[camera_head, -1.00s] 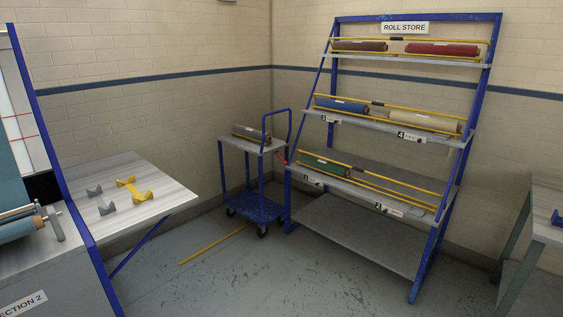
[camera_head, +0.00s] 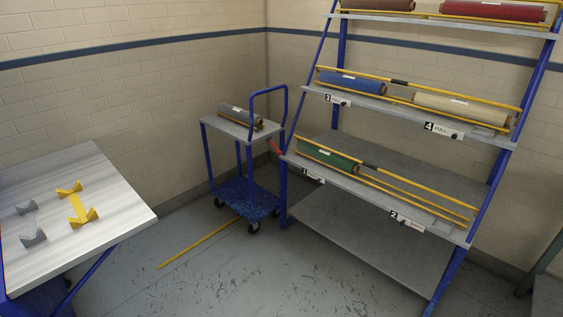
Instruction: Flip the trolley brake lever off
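The trolley (camera_head: 229,129) stands in the back corner, left of the roll rack. It has a grey top, blue legs, a blue lower deck (camera_head: 246,197), a raised blue push handle (camera_head: 268,90) and dark castors. A grey roll (camera_head: 240,116) lies on its top. A small red part (camera_head: 274,147), possibly the brake lever, shows at the trolley's right side by the rack's left post. It is too small to tell how it is set. Neither of my grippers is in view.
The roll rack (camera_head: 350,232) holds several coloured rolls behind yellow bars, close to the trolley's right. A table (camera_head: 110,225) with grey and yellow cradles stands at the left. A yellow line (camera_head: 198,244) marks the floor. The floor in front of the trolley is clear.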

